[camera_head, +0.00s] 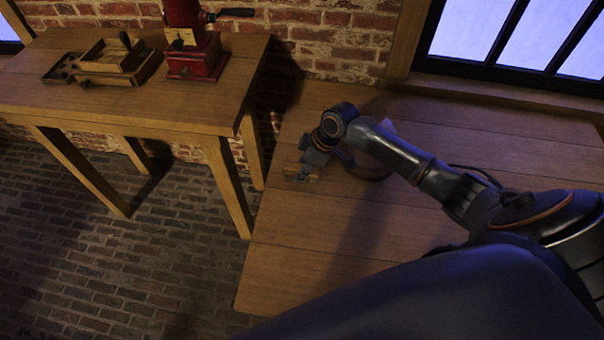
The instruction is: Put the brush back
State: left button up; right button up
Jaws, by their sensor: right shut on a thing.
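My right gripper (302,173) is low over the left part of the right-hand wooden table, its arm coming in from the right. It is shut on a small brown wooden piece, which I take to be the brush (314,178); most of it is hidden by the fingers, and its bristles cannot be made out. I cannot tell whether it touches the table top. My left gripper is not in view.
The right-hand table (300,245) is mostly bare. A round brownish object (372,172) stands behind my right forearm, partly hidden. Across a gap, the left-hand table (110,110) holds a red grinder (196,55) with a crank and a wooden box (105,65).

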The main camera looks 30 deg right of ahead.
jog(key=shift+w+d+f, duration=0.1)
jog(key=shift+w+f, duration=0.05)
jog(key=shift+f, duration=1.6)
jog(key=shift+f, duration=0.2)
jog(key=o, duration=1.1)
jog(key=shift+r, duration=0.1)
jog(key=shift+r, duration=0.25)
jog(key=v, duration=1.1)
jog(key=shift+d+r+b, duration=0.15)
jog(key=shift+r+b, duration=0.15)
jog(key=shift+r, duration=0.1)
jog(key=shift+f, duration=0.1)
